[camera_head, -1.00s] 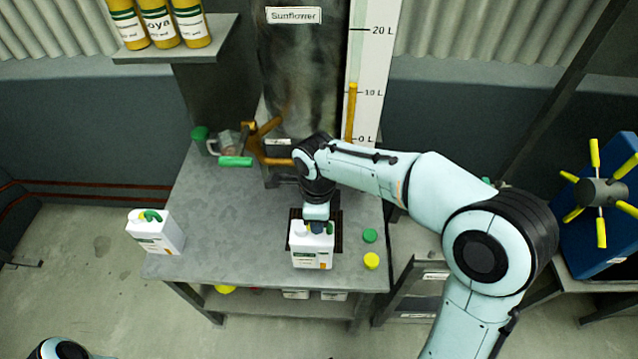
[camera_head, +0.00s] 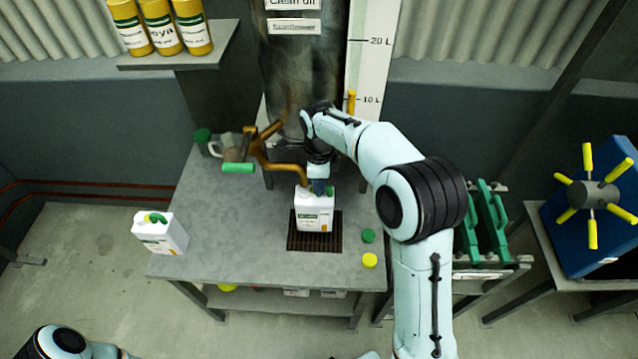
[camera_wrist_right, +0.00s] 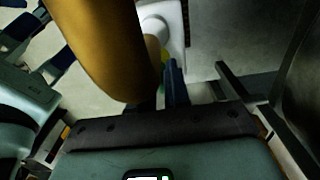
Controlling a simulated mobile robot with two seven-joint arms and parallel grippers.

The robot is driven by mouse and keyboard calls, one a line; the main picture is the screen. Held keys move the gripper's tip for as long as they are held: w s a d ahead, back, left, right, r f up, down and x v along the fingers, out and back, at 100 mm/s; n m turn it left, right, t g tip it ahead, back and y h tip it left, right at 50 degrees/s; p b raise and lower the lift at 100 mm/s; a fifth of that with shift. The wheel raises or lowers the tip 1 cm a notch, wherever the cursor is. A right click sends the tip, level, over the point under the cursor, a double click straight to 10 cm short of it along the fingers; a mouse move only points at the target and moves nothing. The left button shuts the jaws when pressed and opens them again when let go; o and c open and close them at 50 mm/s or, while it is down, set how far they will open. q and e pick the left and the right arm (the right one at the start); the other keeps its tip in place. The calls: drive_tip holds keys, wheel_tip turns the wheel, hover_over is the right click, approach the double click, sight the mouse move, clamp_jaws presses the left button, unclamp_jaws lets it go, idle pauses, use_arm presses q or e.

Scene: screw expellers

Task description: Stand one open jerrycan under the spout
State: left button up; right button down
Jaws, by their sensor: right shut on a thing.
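A white jerrycan (camera_head: 314,213) with a green and white label stands upright over the dark grate (camera_head: 314,242) on the grey bench. I cannot tell whether its base touches the grate. My right gripper (camera_head: 319,188) is shut on its top; the grip is partly hidden by the wrist. The brass spout (camera_head: 287,171) comes from the tank and its end is at the left side of the jerrycan's top. In the right wrist view the brass pipe (camera_wrist_right: 95,45) is large and close, beside the white jerrycan (camera_wrist_right: 172,22). The jerrycan's mouth is hidden. My left gripper is out of view.
A second white jerrycan (camera_head: 160,233) with green on top stands at the bench's left edge. A green cap (camera_head: 368,236) and a yellow cap (camera_head: 370,260) lie right of the grate.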

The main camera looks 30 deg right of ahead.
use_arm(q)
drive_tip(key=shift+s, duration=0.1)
use_arm(e)
drive_tip(key=shift+s+f, duration=0.1)
drive_tip(key=shift+f, duration=0.55)
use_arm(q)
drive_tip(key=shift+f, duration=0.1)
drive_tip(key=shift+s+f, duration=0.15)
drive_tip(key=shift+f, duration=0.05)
use_arm(e)
drive_tip(key=shift+f, duration=0.55)
drive_tip(key=c, duration=1.1)
unclamp_jaws()
drive_tip(key=shift+f, duration=0.1)
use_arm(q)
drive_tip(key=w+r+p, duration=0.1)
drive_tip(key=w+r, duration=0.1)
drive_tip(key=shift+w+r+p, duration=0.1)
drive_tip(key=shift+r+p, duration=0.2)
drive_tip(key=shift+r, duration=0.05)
use_arm(e)
wheel_tip(320, 180, up, 13)
